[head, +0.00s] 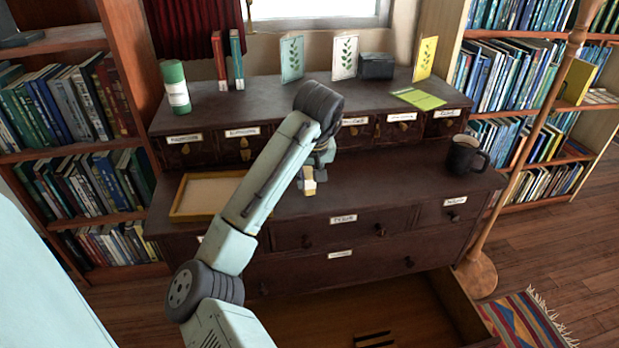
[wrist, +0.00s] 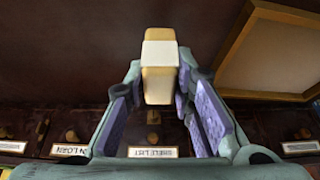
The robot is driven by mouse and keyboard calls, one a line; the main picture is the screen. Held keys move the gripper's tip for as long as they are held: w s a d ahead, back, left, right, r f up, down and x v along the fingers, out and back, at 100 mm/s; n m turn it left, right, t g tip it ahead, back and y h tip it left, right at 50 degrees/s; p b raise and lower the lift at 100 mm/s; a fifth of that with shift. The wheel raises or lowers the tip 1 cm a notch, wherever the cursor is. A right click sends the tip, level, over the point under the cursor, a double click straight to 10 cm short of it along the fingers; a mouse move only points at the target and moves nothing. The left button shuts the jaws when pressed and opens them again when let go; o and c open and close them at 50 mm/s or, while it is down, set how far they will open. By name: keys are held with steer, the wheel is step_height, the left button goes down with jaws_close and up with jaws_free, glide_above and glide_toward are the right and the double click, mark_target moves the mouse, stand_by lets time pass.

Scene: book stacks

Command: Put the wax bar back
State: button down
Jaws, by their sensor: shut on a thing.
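My gripper (head: 307,176) is shut on a small cream and tan block, which looks like the wax bar (head: 309,187). It holds the bar above the front part of the dark cabinet's lower top (head: 390,178). In the wrist view the bar (wrist: 160,72) sits between the two fingertips (wrist: 160,88) and sticks out past them. My arm hides part of the cabinet front and of this drawer.
A shallow wooden tray (head: 176,214) lies left of my gripper, partly behind my arm. A dark mug (head: 464,157) stands at the right. A green cylinder (head: 175,86), red and teal books (head: 219,62) and plant cards (head: 344,58) stand on the upper shelf.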

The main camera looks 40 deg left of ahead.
mark_target(309, 179)
steer(key=shift+w+a, duration=0.55)
steer(key=shift+w, duration=0.25)
steer(key=p+x, duration=0.1)
steer(key=x, duration=0.2)
steer(key=shift+d+f+p, duration=0.15)
steer(key=shift+f+p, duration=0.05)
steer(key=shift+p, duration=0.1)
steer(key=shift+f, duration=0.2)
steer(key=shift+f, duration=0.2)
steer(key=c, duration=1.4)
jaws_free()
steer(key=shift+o, duration=0.2)
steer(key=shift+r, duration=0.1)
